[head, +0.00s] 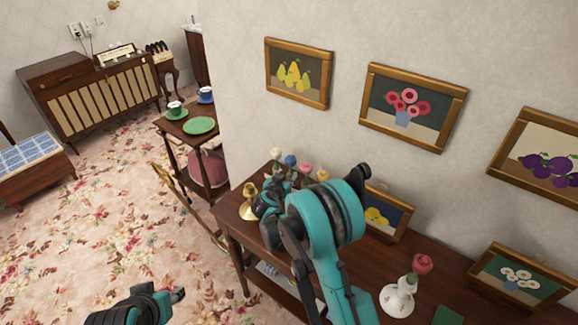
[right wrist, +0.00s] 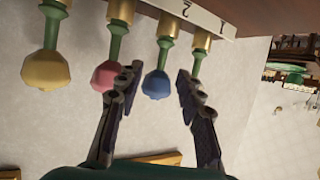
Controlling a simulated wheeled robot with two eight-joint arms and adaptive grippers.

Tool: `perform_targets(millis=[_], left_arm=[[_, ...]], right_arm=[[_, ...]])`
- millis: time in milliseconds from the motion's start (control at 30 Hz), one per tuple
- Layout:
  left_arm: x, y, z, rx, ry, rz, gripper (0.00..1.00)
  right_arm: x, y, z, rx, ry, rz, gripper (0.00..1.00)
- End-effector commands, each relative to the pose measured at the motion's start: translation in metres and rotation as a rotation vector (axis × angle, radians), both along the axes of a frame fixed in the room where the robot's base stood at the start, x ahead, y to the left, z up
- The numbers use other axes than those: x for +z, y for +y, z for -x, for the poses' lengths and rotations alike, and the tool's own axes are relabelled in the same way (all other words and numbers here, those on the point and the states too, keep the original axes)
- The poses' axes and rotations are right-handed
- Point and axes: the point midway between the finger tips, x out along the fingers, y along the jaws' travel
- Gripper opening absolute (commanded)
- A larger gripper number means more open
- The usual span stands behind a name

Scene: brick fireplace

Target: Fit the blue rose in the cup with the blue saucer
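The blue rose (head: 290,160) stands in a row of roses at the back of the near sideboard. In the right wrist view the blue rose (right wrist: 157,85) hangs upside down, its green stem in a brass holder. My right gripper (right wrist: 157,76) is open, its fingers on either side of the blue rose with visible gaps; the head view shows my right gripper (head: 268,192) partly covering the row. The cup (head: 205,93) with the blue saucer (head: 207,101) stands on the small far table. My left gripper (head: 179,295) is low over the carpet; its finger opening is unclear.
A pink rose (right wrist: 106,76) and a yellow rose (right wrist: 45,70) stand beside the blue one. A second cup (head: 175,107) and a green plate (head: 200,125) share the far table.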

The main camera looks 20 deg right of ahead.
Motion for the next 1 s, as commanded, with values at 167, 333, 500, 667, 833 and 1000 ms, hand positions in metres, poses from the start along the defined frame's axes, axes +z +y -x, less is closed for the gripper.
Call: perform_targets(millis=[167, 333, 500, 667, 833, 1000], left_arm=[[-0.006, 0.0, 0.0, 0.0, 0.0, 0.0, 0.4], [-0.015, 0.0, 0.0, 0.0, 0.0, 0.0, 0.4], [-0.025, 0.0, 0.0, 0.0, 0.0, 0.0, 0.4], [-0.027, 0.0, 0.0, 0.0, 0.0, 0.0, 0.4], [-0.026, 0.0, 0.0, 0.0, 0.0, 0.0, 0.4], [-0.026, 0.0, 0.0, 0.0, 0.0, 0.0, 0.4]], right_arm=[[-0.009, -0.009, -0.015, -0.003, -0.002, 0.001, 0.37], [-0.015, -0.017, -0.033, -0.002, -0.002, 0.001, 0.37], [-0.023, -0.027, -0.057, -0.002, -0.001, 0.0, 0.37], [-0.026, -0.032, -0.066, -0.001, -0.002, 0.001, 0.37], [-0.025, -0.032, -0.066, -0.001, -0.001, 0.001, 0.37], [-0.025, -0.032, -0.066, -0.001, -0.001, 0.001, 0.0]])
